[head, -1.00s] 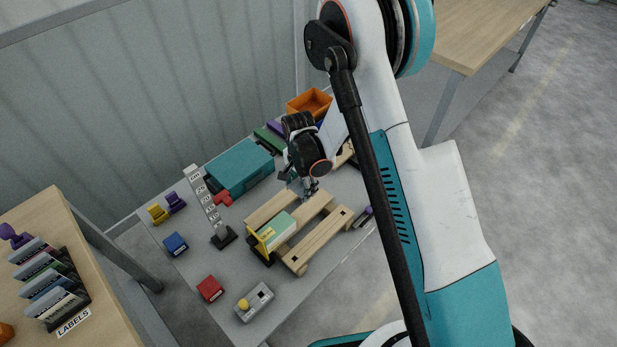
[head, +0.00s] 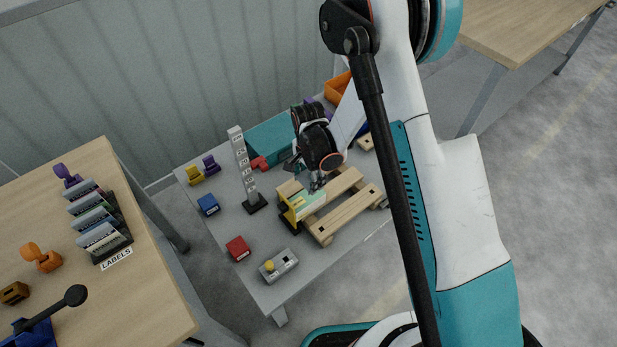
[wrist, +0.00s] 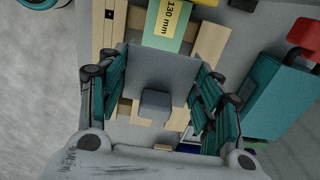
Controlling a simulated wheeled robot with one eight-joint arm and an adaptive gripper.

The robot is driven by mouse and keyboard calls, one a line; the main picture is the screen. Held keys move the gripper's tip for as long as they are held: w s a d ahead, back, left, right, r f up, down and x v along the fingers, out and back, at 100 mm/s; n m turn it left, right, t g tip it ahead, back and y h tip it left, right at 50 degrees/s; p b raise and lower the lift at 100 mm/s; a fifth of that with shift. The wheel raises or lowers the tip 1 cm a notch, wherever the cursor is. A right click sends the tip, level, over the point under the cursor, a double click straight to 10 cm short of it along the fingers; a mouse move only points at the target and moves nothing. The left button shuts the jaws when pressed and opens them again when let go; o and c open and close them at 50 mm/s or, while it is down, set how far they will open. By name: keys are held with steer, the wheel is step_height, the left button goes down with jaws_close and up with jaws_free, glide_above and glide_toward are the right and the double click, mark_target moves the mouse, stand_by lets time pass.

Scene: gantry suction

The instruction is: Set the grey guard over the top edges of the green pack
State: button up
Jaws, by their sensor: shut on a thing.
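The green pack (head: 312,204) lies on a wooden pallet, a yellow piece at its left end. In the wrist view the pack (wrist: 187,30) shows at the top with a yellow "130 mm" label. My gripper (wrist: 158,82) is shut on the grey guard (wrist: 162,66), a flat square plate with a grey block on it, between the two teal fingers. The guard covers part of the pallet and meets the pack's near end in the picture; I cannot tell whether they touch. In the head view my gripper (head: 317,182) is just above the pack's far end and mostly hides the guard.
The pallet (head: 352,208) stands on a grey table (head: 222,225). A marked upright post (head: 243,165), a teal case (head: 272,140), a red block (head: 238,248) and a grey button box (head: 279,265) stand around it. A wooden table with label racks is at left.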

mark_target(309, 188)
steer(key=shift+f+b, duration=2.35)
steer(key=shift+f, duration=0.6)
steer(key=shift+b, duration=0.65)
steer(key=shift+f, duration=1.6)
steer(key=o, duration=1)
steer(key=shift+c, duration=0.2)
step_height(309, 188, up, 12)
